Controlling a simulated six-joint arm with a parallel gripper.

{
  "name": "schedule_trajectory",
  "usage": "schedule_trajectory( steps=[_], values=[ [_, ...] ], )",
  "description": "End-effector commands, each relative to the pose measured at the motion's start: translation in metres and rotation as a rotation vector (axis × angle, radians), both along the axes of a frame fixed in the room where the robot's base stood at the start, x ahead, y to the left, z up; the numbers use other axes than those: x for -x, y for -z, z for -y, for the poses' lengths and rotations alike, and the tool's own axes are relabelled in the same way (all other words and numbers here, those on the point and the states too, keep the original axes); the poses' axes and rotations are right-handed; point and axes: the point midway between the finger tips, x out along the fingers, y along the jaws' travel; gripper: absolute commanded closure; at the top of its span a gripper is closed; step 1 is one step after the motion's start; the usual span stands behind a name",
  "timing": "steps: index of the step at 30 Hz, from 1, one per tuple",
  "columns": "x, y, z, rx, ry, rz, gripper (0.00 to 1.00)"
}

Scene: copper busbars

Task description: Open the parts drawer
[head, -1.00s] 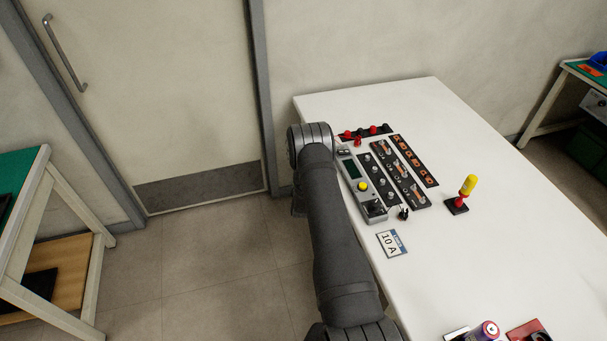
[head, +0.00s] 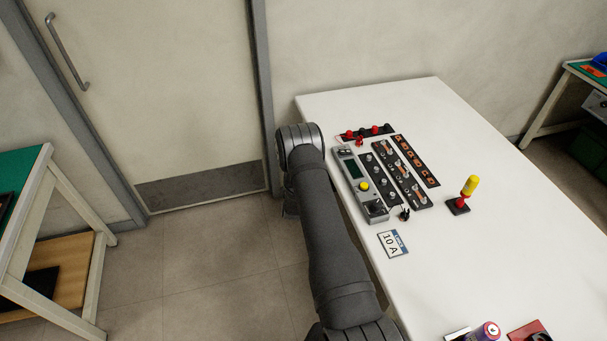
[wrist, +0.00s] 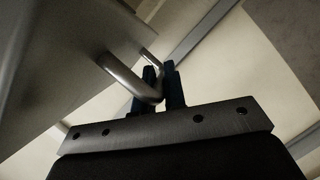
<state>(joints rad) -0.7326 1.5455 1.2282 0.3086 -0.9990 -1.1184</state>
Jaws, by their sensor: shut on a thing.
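In the wrist view, the parts drawer's front (wrist: 50,50) is a pale grey panel at the upper left. A round metal bar handle (wrist: 124,76) stands out from it. My gripper (wrist: 161,78) has its two dark fingers on either side of the handle bar, near its bend, and is shut on it. In the head view, the drawer and my gripper are not visible; my arm hangs at the table's left edge. How far the drawer is open cannot be told.
The white table (head: 480,240) carries a grey control box (head: 375,208), dark strips with copper parts (head: 411,160), a yellow-topped red piece (head: 469,186) and a 10 A card (head: 393,243). Floor left of my arm is clear, up to a green-topped bench (head: 22,175).

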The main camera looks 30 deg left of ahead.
Motion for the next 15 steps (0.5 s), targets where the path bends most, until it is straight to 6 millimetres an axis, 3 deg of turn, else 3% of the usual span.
schedule_trajectory(
  steps=[15],
  values=[
    [0.092,0.0,-0.092,-0.002,-0.006,0.001,1.0]
  ],
)
